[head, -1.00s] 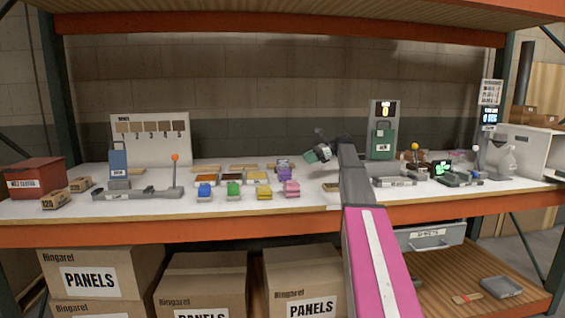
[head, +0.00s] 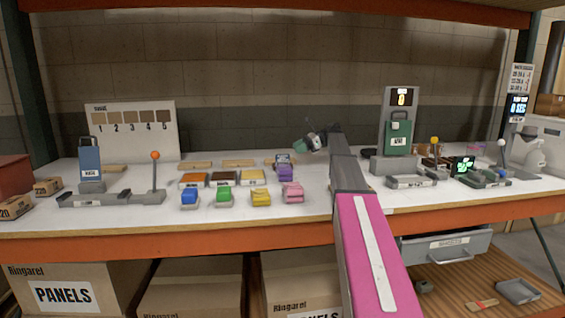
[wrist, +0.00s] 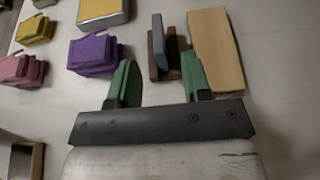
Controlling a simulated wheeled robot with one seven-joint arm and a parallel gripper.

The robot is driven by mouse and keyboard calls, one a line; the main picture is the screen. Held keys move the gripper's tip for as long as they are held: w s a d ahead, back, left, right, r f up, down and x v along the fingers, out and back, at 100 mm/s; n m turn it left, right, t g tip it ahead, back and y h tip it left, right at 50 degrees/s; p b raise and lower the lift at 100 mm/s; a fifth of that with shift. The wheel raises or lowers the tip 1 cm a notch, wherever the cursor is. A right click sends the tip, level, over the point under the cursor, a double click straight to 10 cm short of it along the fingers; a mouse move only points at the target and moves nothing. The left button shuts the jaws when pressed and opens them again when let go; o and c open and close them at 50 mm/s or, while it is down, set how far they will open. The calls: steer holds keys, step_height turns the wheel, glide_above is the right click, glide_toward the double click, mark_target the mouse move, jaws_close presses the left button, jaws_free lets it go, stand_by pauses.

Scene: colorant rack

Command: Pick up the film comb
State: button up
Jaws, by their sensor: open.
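My gripper (head: 308,143) is over the white table, near the back of the rows of coloured blocks. In the wrist view its two green fingers (wrist: 160,80) are apart with nothing between them. Just beyond the fingertips stands a thin blue-grey plate (wrist: 172,45) against a brown piece (wrist: 155,55); this may be the film comb, but I cannot be sure. It seems to be the small dark and blue item (head: 283,159) behind the purple block in the head view.
A purple block (wrist: 93,54) lies left of the fingers and a tan board (wrist: 215,50) right of them. Yellow (head: 261,197) and pink (head: 292,192) blocks lie nearer the front edge. A green canister (head: 398,135) stands on a grey scale to the right.

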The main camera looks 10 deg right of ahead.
mark_target(283, 161)
steer(key=shift+x, duration=3.15)
steer(key=shift+s+r, duration=0.1)
steer(key=shift+s, duration=0.05)
jaws_close()
